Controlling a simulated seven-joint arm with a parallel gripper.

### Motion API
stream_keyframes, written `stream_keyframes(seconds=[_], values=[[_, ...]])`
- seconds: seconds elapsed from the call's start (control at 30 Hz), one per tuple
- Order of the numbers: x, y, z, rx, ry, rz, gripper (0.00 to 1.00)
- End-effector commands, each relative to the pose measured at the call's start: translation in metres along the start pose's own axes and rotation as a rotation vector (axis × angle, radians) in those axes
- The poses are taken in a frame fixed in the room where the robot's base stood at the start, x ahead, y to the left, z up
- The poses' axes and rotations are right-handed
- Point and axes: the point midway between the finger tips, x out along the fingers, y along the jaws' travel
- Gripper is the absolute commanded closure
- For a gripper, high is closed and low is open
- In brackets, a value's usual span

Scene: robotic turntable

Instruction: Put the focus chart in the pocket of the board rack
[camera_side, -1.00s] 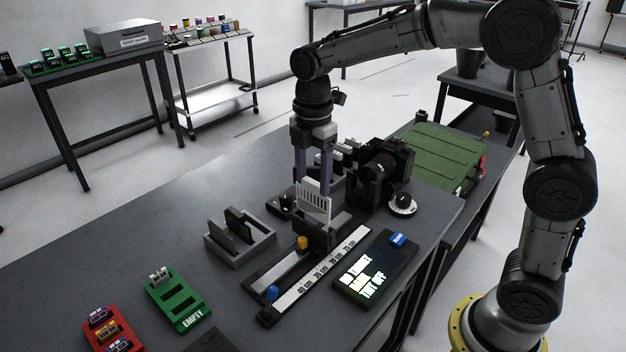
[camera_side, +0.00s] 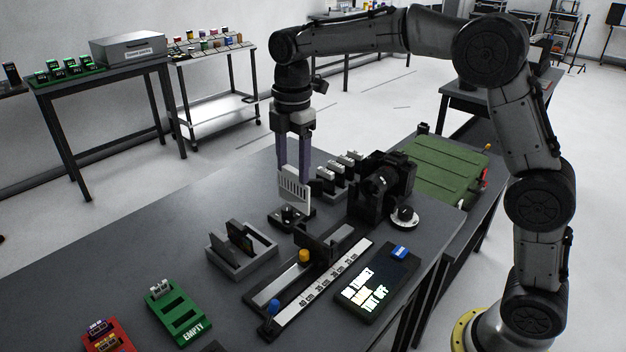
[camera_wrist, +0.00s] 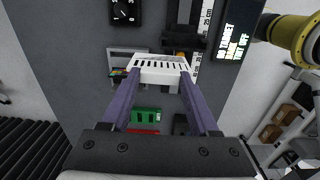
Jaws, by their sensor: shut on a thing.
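My gripper (camera_side: 293,172) is shut on the focus chart (camera_side: 294,188), a white plate with dark vertical slots. It holds the chart upright and clear of the rail, in the air above the table. In the wrist view the chart (camera_wrist: 160,70) spans the two purple fingers. The board rack (camera_side: 228,265) is a grey tray left of the rail, with dark boards (camera_side: 240,238) standing in it. In the wrist view the rack (camera_wrist: 118,54) is partly hidden behind the chart.
A slide rail with a scale (camera_side: 318,287) lies right of the rack, with a dark holder on it. A camera (camera_side: 385,180), a small dark knob box (camera_side: 291,216) and a display panel (camera_side: 375,285) stand nearby. A green tray (camera_side: 178,310) lies at front left.

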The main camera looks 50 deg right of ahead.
Motion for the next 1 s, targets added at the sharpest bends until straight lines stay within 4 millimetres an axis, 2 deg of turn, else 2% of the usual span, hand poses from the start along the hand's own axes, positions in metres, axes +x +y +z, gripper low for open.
stream_keyframes(seconds=[0.03, 0.2, 0.4, 0.6, 1.0], values=[[0.001, 0.016, -0.006, -0.001, 0.000, 0.002, 0.92], [0.006, 0.056, -0.022, -0.005, 0.002, 0.006, 0.92], [0.026, 0.084, -0.037, -0.018, 0.001, 0.000, 0.92], [0.045, 0.091, -0.043, -0.028, -0.003, -0.021, 0.92], [0.047, 0.090, -0.044, -0.029, -0.003, -0.025, 0.92]])
